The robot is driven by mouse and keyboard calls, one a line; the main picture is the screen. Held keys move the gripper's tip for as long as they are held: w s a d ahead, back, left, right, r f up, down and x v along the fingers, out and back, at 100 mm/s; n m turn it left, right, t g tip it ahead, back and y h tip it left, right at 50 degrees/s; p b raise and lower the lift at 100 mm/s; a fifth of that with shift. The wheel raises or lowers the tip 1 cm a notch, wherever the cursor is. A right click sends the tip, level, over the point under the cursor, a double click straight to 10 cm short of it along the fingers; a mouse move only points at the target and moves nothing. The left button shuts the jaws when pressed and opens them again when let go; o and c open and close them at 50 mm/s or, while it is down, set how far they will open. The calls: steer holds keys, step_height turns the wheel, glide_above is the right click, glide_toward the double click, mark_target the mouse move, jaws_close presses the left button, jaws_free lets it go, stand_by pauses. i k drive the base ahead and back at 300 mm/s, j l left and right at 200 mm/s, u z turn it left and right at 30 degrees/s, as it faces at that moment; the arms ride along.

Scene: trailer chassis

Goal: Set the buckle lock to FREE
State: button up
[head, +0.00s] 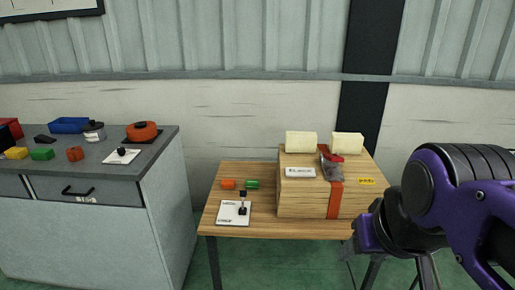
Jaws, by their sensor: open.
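A grey buckle (333,171) with a red part sits on top of a wooden crate (300,201), on an orange-red strap (335,198) that runs down the crate's front. A white plate (229,216) with an upright black lever (242,204) lies on the wooden table, left of the crate. Its small lettering is too small to read, and I cannot tell which setting the lock is in. My gripper (400,274) is at the lower right, in front of the table's right side. It is open, apart from the buckle and the lever, and its fingertips run towards the bottom edge.
The wooden table (280,228) also holds an orange piece (228,184) and a green piece (252,184). Two cream blocks (301,142) and a white label (299,172) are on the crate. A grey workbench (85,225) with several items stands at the left.

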mark_target(243, 193)
steer(key=i+j+u, duration=0.1)
steer(key=i+u, duration=0.4)
steer(key=i+j, duration=0.35)
steer(key=i+j+z, duration=0.1)
steer(key=i+j, duration=0.2)
steer(key=j, duration=0.15)
